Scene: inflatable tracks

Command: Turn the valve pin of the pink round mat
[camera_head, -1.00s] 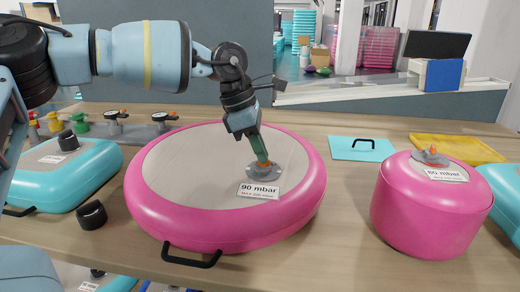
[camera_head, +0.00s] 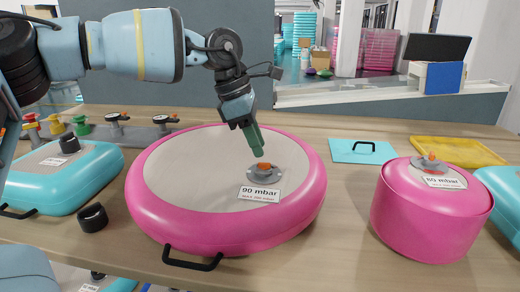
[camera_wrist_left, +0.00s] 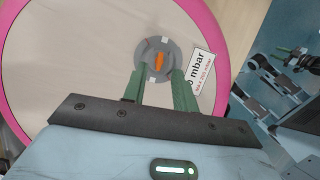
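The pink round mat (camera_head: 160,218) lies flat on the wooden table, with a grey top and a "90 mbar" label (camera_head: 259,194). Its grey round valve (camera_head: 277,177) has an orange pin (camera_head: 264,166), also seen in the left wrist view (camera_wrist_left: 159,61). My left gripper (camera_head: 258,153) points down just above the pin. In the left wrist view its two green fingers (camera_wrist_left: 158,75) are apart with nothing between them, and the valve shows beyond their tips.
A smaller pink cylinder (camera_head: 425,225) with its own valve stands at right. A teal mat (camera_head: 45,195) and a black cap (camera_head: 93,217) are at left. Gauges (camera_head: 117,119) line the back left. A teal panel (camera_head: 361,151) and yellow tray (camera_head: 458,150) lie behind at right.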

